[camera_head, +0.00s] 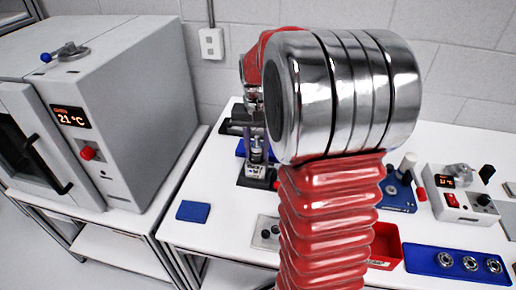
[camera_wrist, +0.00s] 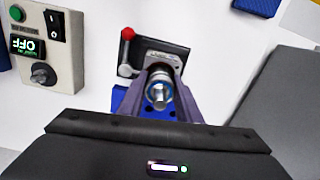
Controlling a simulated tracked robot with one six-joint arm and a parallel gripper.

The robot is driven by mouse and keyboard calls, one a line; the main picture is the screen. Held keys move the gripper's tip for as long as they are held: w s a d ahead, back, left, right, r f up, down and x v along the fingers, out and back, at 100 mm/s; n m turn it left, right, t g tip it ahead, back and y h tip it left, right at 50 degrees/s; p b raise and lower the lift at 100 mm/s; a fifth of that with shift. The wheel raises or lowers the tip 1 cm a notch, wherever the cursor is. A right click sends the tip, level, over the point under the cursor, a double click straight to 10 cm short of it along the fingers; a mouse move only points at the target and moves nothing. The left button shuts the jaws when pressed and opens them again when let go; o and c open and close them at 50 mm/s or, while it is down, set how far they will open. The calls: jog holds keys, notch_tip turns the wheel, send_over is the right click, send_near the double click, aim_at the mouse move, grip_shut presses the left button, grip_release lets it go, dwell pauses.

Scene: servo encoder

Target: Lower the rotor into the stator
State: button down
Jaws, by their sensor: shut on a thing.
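My gripper (camera_wrist: 160,84) is shut on the rotor (camera_wrist: 159,96), a metal shaft with a bearing, seen end-on between the two grey-purple fingers in the wrist view. Beyond the fingertips is a dark fixture (camera_wrist: 175,54) with a red-knobbed lever (camera_wrist: 127,34). The stator is not clearly visible; the rotor and fingers cover that spot. In the head view a small silver part (camera_head: 257,148) shows below my wrist, above a metal block (camera_head: 256,171) on the bench. I cannot tell whether the rotor has entered the stator.
An oven (camera_head: 110,120) stands at the left. A blue pad (camera_head: 193,211) lies on the white bench. At the right are a red bin (camera_head: 385,243), a blue tray with bearings (camera_head: 430,262) and a control box (camera_head: 462,205). My arm hides the bench's middle.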

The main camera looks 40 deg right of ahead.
jog(key=shift+f, duration=0.15)
jog(key=shift+r, duration=0.25)
dwell(1.8)
jog(key=c, duration=1.2)
grip_release()
jog(key=shift+o, duration=0.2)
jog(key=shift+f, duration=0.1)
jog(key=shift+o, duration=1.3)
jog(key=shift+r, duration=5.85)
